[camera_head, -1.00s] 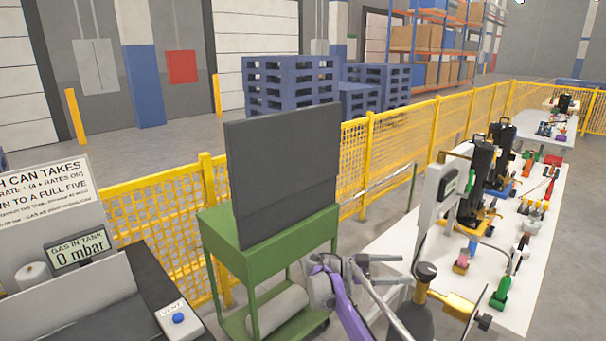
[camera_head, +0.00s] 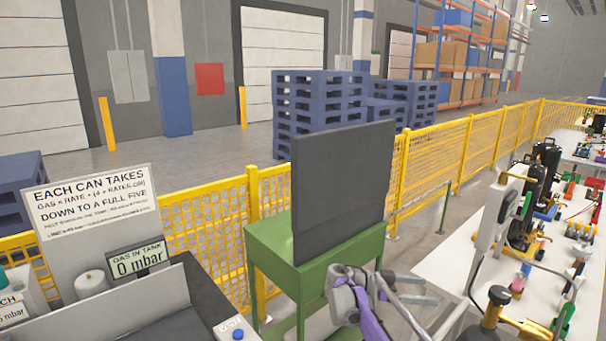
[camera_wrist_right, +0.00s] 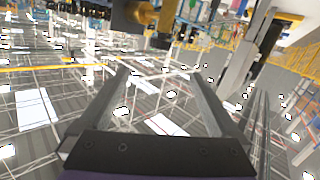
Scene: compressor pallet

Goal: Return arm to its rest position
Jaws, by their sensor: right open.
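My right arm, with purple links, rises from the bottom edge in the head view. My left gripper is out of view.
The green cart carries a dark upright panel (camera_head: 343,190). The white table (camera_head: 455,262) at right holds tools, dark cylinders and a gauge post. A yellow mesh fence (camera_head: 431,168) runs behind. A console with a "0 mbar" display (camera_head: 138,260) stands at left.

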